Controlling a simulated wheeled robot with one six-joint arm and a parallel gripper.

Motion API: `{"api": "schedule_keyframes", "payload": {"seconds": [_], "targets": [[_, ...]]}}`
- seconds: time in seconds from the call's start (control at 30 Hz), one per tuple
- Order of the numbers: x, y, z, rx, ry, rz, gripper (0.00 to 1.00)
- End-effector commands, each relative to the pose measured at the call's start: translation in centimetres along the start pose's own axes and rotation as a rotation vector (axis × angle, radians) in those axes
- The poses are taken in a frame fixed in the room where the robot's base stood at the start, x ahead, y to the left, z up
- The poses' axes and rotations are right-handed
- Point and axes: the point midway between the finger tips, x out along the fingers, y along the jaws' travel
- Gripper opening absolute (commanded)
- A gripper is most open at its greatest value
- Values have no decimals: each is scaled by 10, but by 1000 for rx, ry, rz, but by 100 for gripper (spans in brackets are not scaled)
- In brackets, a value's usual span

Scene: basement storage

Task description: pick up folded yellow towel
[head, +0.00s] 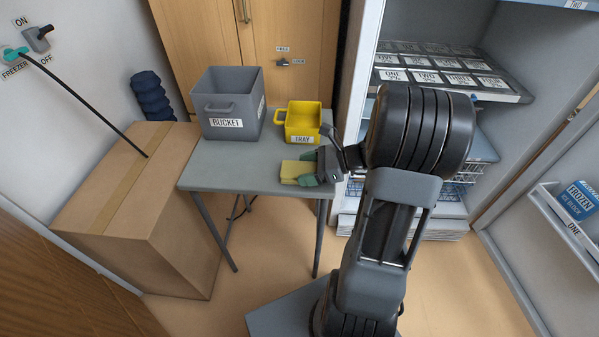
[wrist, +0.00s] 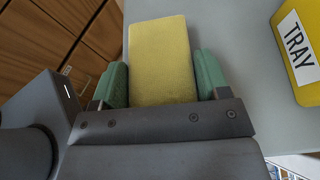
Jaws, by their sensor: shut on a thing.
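The folded yellow towel (head: 292,170) is a flat yellow block at the front right of the grey table. In the wrist view the towel (wrist: 160,55) lies between the two green fingers of my gripper (wrist: 162,82). My gripper (head: 308,168) reaches in from the right and is shut on the towel, low over the tabletop. I cannot tell whether the towel touches the table. The near end of the towel is hidden by the gripper body.
On the table (head: 225,168), a grey bucket (head: 222,125) stands at the back left and a yellow tray (head: 305,120) behind the towel. A cardboard box (head: 110,190) stands left of the table. The open freezer (head: 430,25) is at right. The table's front left is clear.

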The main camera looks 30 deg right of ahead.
Motion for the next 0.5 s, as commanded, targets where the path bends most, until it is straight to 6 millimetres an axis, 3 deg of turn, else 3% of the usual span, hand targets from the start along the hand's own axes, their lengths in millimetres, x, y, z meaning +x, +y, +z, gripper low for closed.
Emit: {"api": "schedule_keyframes", "payload": {"seconds": [0.17, 0.5], "targets": [[0, 0, 0, 0, 0, 0, 40], [-2, 0, 4, -1, 0, 0, 40]]}}
